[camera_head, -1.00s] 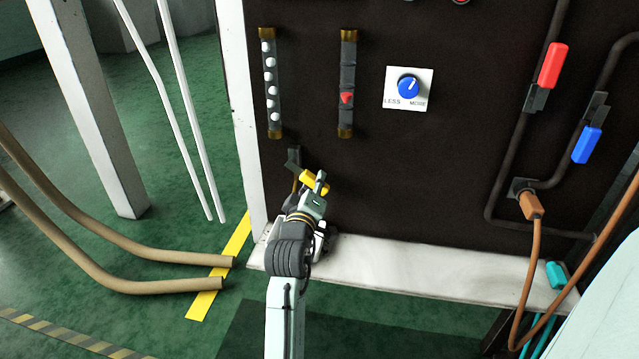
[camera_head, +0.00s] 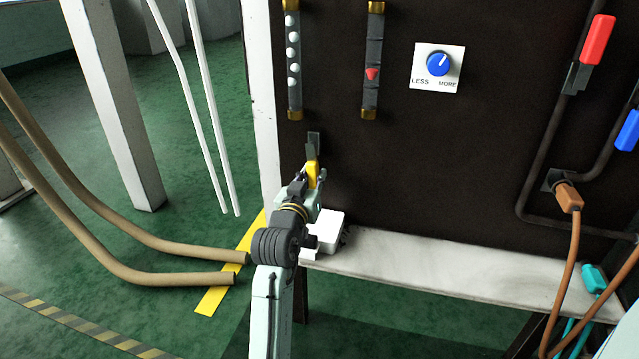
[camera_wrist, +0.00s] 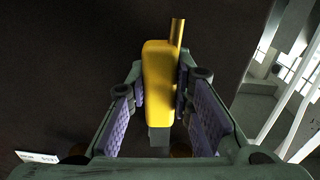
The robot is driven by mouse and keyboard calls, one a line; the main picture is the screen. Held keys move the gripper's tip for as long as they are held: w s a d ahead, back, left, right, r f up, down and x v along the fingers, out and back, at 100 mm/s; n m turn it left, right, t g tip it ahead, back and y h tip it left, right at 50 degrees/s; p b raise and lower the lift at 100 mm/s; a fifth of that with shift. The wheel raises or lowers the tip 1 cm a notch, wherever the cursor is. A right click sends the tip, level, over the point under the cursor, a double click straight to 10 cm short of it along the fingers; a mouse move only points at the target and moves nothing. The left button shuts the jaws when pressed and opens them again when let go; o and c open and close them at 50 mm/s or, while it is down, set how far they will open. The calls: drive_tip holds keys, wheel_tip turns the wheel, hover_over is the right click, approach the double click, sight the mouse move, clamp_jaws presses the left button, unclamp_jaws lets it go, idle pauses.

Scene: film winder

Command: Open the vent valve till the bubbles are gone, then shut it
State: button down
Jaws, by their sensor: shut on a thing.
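The vent valve's yellow handle (camera_head: 312,174) is low on the dark panel, below the bubble tube, and points roughly downward. It also shows large and upright in the wrist view (camera_wrist: 158,85), with a brass stub at its top end. My gripper (camera_head: 311,187) is shut on the handle, with a purple pad on each side of it in the wrist view (camera_wrist: 163,105). The bubble tube (camera_head: 294,100) with brass ends holds several white bubbles (camera_head: 293,52). My gripper partly hides the handle's lower end in the head view.
A second tube (camera_head: 370,95) with a red marker and a blue LESS/MORE knob (camera_head: 438,63) are to the right. A white ledge (camera_head: 430,270) runs below the panel. Tan hoses (camera_head: 130,262) lie at left. Red (camera_head: 597,40) and blue (camera_head: 629,130) handles are far right.

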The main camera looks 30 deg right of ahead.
sight(313, 134)
drive_tip(key=shift+w+a+m+b, duration=0.25)
drive_tip(key=shift+w+m+b, duration=0.05)
drive_tip(key=shift+m, duration=0.3)
drive_tip(key=c, duration=1.4)
unclamp_jaws()
wheel_tip(313, 134, up, 10)
